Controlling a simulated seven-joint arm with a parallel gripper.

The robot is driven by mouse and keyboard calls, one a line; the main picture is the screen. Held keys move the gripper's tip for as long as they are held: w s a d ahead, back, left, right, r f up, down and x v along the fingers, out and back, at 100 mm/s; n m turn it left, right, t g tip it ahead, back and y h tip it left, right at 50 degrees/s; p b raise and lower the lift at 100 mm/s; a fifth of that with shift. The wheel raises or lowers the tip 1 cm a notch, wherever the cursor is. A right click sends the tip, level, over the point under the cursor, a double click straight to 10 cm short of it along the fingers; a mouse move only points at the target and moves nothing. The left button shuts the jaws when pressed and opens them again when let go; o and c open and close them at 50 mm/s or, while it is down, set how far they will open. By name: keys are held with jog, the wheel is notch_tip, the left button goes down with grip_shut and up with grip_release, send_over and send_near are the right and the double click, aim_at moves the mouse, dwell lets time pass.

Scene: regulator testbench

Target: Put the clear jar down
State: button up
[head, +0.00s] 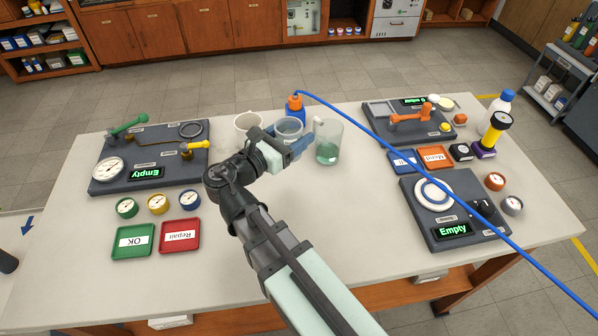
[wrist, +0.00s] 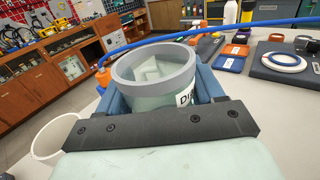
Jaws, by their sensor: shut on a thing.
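The clear jar (head: 289,124) has a thick grey rim and sits between the blue fingers of my gripper (head: 288,139), at the back middle of the bench. In the wrist view the jar (wrist: 153,68) fills the middle, with its open top facing up and part of a white label starting "Di" showing. Pale angular shapes show inside it. My gripper (wrist: 158,95) is shut on its sides. The jar looks about upright.
A white cup (head: 247,122) stands close left of the jar. The bench's front middle (head: 360,235) is clear beside my arm.

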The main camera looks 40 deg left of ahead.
jog(key=shift+f, duration=4.85)
jog(key=o, duration=1.2)
jog(key=shift+f, duration=0.1)
jog(key=s, duration=0.4)
jog(key=s+a, duration=0.1)
jog(key=s, duration=0.3)
jog(key=s+a, duration=0.1)
jog(key=s, duration=0.3)
